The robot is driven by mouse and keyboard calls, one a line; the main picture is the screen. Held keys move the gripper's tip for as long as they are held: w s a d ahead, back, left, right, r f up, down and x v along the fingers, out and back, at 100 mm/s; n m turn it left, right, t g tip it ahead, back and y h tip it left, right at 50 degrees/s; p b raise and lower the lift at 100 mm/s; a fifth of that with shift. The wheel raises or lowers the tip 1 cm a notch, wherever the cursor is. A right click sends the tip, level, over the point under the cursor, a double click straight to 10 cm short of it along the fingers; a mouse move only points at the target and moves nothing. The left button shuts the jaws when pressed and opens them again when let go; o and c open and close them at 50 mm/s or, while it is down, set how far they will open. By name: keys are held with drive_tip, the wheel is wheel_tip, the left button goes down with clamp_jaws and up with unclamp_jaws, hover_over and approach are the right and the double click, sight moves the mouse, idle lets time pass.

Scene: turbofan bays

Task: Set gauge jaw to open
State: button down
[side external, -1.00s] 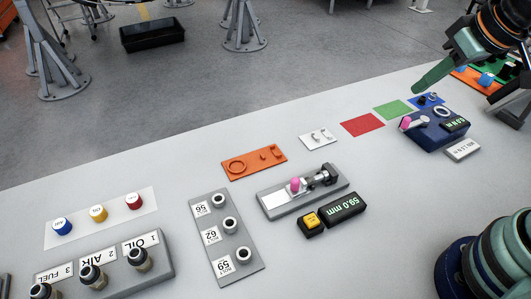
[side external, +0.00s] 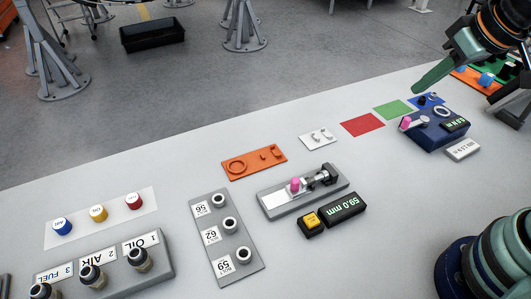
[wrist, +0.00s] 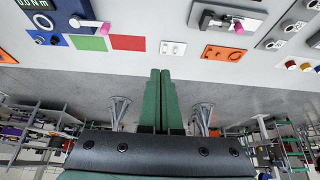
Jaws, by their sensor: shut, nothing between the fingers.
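The gauge (side external: 303,190) is a grey plate with a white strip, a dark metal jaw mechanism and a pink knob (side external: 296,184). It stands mid-table in the side view, and it also shows at the top of the wrist view (wrist: 222,20). Its display (side external: 342,208) reads 59.0 mm, beside a yellow button (side external: 312,220). I cannot tell the exact jaw gap. My gripper (side external: 416,88) has green fingers, shut and empty. It is raised near the blue torque box, far to the right of the gauge. The shut fingers also show in the wrist view (wrist: 160,72).
A blue box (side external: 433,133) with a pink-tipped lever stands below my gripper. Red (side external: 362,125), green and blue pads lie nearby. Table between is mostly clear.

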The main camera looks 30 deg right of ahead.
drive_tip(key=c, duration=0.9)
unclamp_jaws()
drive_tip(key=shift+w+a, duration=0.1)
drive_tip(key=shift+o, duration=0.8)
drive_tip(key=shift+w+a+n, duration=0.2)
drive_tip(key=shift+a+n, duration=0.15)
drive_tip(key=shift+n, duration=0.05)
drive_tip(key=n+g, duration=0.6)
drive_tip(key=n, duration=0.8)
hover_over(295, 180)
wheel_tip(295, 180, down, 10)
wheel_tip(295, 180, down, 12)
drive_tip(key=shift+d+r, duration=0.1)
drive_tip(key=shift+r, duration=0.05)
drive_tip(key=shift+c, duration=0.3)
clamp_jaws()
drive_tip(key=shift+r, duration=0.1)
